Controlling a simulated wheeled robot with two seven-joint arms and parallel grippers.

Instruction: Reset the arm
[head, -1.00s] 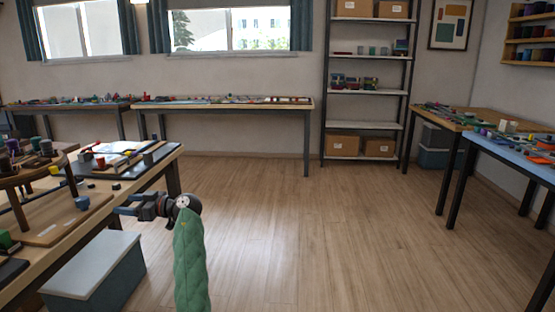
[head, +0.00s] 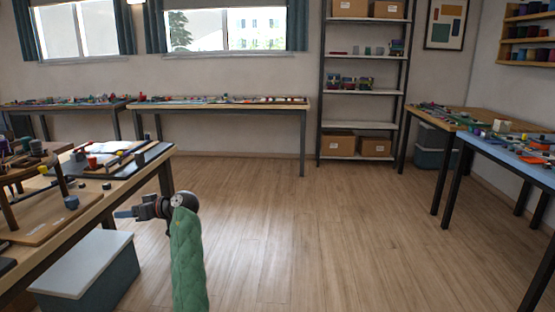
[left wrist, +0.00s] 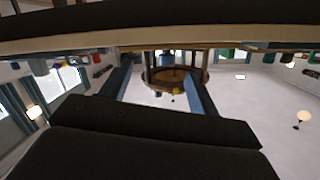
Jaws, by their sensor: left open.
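My left gripper (head: 128,212) is in the head view at the lower left, just to the right of the near wooden table (head: 90,205). Its arm has a green padded cover. The gripper points left toward the table's edge and looks empty. In the left wrist view its two blue-grey fingers (left wrist: 158,90) stand apart with nothing held between them. A round wooden braiding stand (left wrist: 180,78) shows beyond the fingers in that view. Part of this stand (head: 30,165) shows at the left edge of the head view. My right gripper is in neither view.
A lidded grey box (head: 85,265) stands on the floor below my left gripper. Long tables with small coloured items line the back wall (head: 220,105) and the right side (head: 510,150). A shelf rack (head: 362,90) stands at the back. The wooden floor (head: 320,230) between is clear.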

